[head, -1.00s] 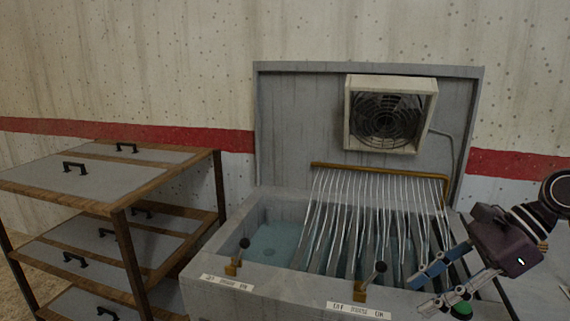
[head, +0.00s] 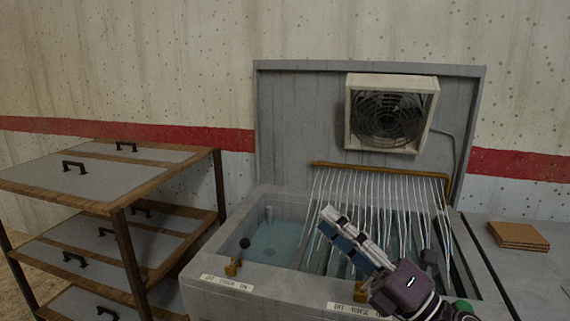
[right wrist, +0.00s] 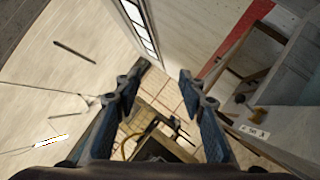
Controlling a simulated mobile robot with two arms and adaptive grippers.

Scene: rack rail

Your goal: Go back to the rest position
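My right gripper (head: 345,240) reaches in from the lower right of the head view, over the front of the grey basin (head: 285,302). Its fingers point up and left, in front of the row of thin water streams. In the right wrist view the two fingers (right wrist: 165,78) stand apart with nothing between them, so it is open and empty. The gripper hides the front right lever's knob. My left gripper is in neither current view.
A wooden-framed rack (head: 124,222) with grey panels stands left of the basin. The left lever (head: 244,244) and a label (head: 227,283) are on the basin's front. A fan (head: 390,115) is on the back panel. Brown boards (head: 518,236) lie on the grey top at right.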

